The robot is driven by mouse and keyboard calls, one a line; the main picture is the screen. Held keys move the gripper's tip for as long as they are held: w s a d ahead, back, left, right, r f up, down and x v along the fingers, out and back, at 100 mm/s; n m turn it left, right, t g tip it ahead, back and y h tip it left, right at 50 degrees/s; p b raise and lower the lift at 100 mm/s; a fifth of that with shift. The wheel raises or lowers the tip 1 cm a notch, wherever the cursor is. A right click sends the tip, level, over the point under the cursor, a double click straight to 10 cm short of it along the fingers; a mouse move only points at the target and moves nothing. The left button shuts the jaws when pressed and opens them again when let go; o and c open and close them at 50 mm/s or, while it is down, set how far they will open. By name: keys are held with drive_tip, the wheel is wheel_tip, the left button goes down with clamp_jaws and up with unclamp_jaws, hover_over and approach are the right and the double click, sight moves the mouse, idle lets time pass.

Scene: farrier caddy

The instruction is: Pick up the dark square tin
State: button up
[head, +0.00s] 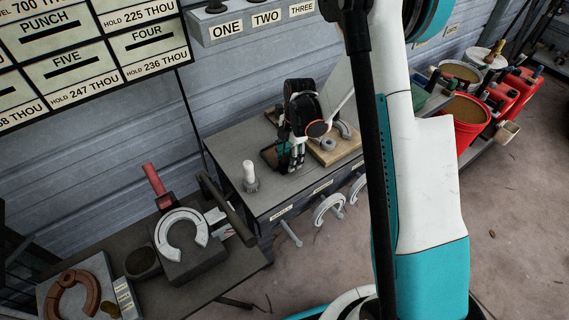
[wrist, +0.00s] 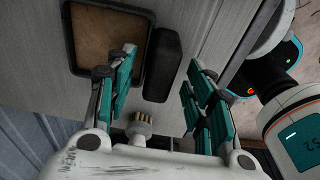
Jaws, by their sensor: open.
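The dark square tin (wrist: 66,40), open-topped with a dark rim and a brown inside, lies at the upper left of the wrist view. The tin is left of the space between the fingers. I cannot tell the height gap.
A black oblong block (wrist: 163,65) lies close right of the tin. A small brush-like piece (wrist: 140,128) shows near the palm. A wooden board (head: 338,150) with a grey ring (head: 327,144) is right of my gripper. A white-handled brush (head: 250,177) stands on the bench's left.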

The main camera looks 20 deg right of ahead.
drive_tip(key=shift+f, duration=0.45)
clamp_jaws()
drive_tip(key=shift+r, duration=0.2)
wheel_tip(320, 180, up, 20)
drive_tip(key=p, duration=0.6)
drive_tip(key=shift+p, duration=0.3)
drive_tip(key=shift+f, duration=0.15)
drive_tip(key=c, duration=0.9)
unclamp_jaws()
drive_tip(key=shift+c, duration=0.2)
clamp_jaws()
